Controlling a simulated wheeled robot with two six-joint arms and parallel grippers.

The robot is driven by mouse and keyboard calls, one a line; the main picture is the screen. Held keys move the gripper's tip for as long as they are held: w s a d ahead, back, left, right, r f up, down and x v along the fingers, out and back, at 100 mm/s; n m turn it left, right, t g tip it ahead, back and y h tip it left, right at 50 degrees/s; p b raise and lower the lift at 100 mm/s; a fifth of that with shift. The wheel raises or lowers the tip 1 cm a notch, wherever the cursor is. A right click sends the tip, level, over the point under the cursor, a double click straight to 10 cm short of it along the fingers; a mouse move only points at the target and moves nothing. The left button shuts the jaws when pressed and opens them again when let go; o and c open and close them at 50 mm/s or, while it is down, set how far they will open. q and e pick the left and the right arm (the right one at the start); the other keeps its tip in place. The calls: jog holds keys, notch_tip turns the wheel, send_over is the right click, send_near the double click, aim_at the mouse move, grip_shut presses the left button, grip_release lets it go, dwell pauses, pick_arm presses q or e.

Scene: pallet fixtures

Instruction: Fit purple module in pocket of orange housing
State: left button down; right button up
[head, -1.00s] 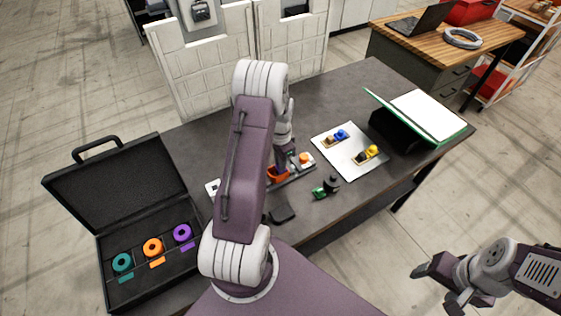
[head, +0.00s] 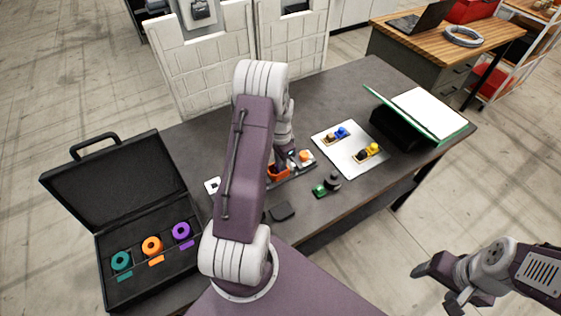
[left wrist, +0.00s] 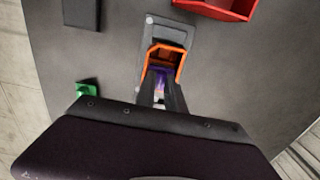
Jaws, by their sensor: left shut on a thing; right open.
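The orange housing (left wrist: 166,54) sits on a grey fixture plate (left wrist: 168,24) in the left wrist view, with its open pocket facing the camera. My left gripper (left wrist: 160,82) is shut on the purple module (left wrist: 162,74), of which only a small part shows between the fingers. The module is at the near edge of the housing; I cannot tell whether it is inside the pocket. In the head view the housing (head: 277,172) is partly hidden by my left arm, and the module cannot be made out. My right gripper (head: 438,287) is open and empty, away from the table at lower right.
An open black case (head: 122,190) with teal, orange and purple rings lies at left. A pale plate (head: 340,165) with blue and yellow parts lies right of the housing. A green-and-black part (head: 326,186) and a dark block (head: 282,211) lie near the front edge. A green-edged panel (head: 425,115) stands at back right.

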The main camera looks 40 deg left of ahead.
pick_arm(q)
jog(key=shift+f+b, duration=0.5)
jog(key=shift+f, duration=0.3)
dwell(0.4)
jog(key=c, duration=1.3)
grip_release()
jog(key=shift+c, duration=0.2)
jog(key=c, duration=0.3)
jog(key=shift+o, duration=0.3)
jog(key=shift+r, duration=0.15)
